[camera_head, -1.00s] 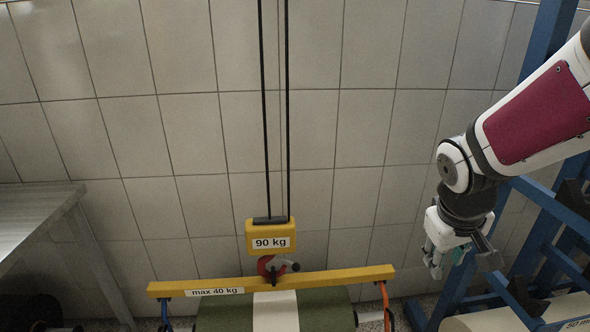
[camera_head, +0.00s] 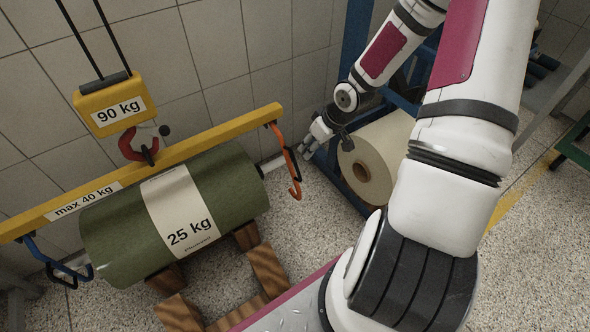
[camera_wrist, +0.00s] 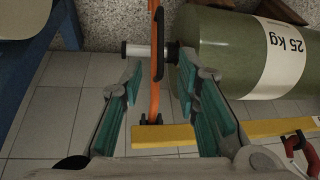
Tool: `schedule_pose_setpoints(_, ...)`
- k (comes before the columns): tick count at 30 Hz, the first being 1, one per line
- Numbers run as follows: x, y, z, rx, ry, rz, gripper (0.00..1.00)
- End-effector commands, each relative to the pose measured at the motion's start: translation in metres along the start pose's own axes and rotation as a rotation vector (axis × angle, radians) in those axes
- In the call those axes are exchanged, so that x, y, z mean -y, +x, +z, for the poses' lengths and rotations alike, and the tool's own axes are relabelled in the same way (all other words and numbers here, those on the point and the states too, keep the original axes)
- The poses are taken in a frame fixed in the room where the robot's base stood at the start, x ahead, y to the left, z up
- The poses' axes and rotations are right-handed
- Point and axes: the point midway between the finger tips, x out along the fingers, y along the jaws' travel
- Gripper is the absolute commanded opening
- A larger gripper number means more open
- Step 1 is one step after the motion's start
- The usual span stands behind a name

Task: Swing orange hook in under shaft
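The orange hook (camera_head: 290,170) hangs from the right end of the yellow beam (camera_head: 205,135). The shaft (camera_head: 274,161) sticks out of the right end of the green 25 kg roll (camera_head: 120,232). In the wrist view, the orange hook (camera_wrist: 155,85) with its black latch passes in front of the pale shaft (camera_wrist: 135,50). My gripper (camera_head: 304,149) is just right of the hook in the head view. In the wrist view, my gripper (camera_wrist: 160,68) is open, its green-padded fingers on either side of the hook with gaps. The hook's tip is cut off there.
A blue hook (camera_head: 65,268) hangs at the beam's left end. The beam hangs from a red hook (camera_head: 135,148) below the yellow 90 kg block (camera_head: 110,103). A blue rack (camera_head: 358,35) with a pale roll (camera_head: 385,150) stands close right. A wooden pallet (camera_head: 268,270) lies below the roll.

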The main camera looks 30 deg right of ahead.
Motion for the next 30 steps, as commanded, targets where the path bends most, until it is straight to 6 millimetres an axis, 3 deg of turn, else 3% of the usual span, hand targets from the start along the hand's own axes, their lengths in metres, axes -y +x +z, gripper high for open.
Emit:
schedule_pose_setpoints(5, 0.001, 0.018, 0.0, -0.003, -0.002, -0.005, 0.3)
schedule_pose_setpoints(21, 0.001, 0.112, 0.001, -0.001, -0.001, -0.003, 0.3)
schedule_pose_setpoints(30, 0.001, 0.137, 0.0, -0.002, 0.0, -0.003, 0.3)
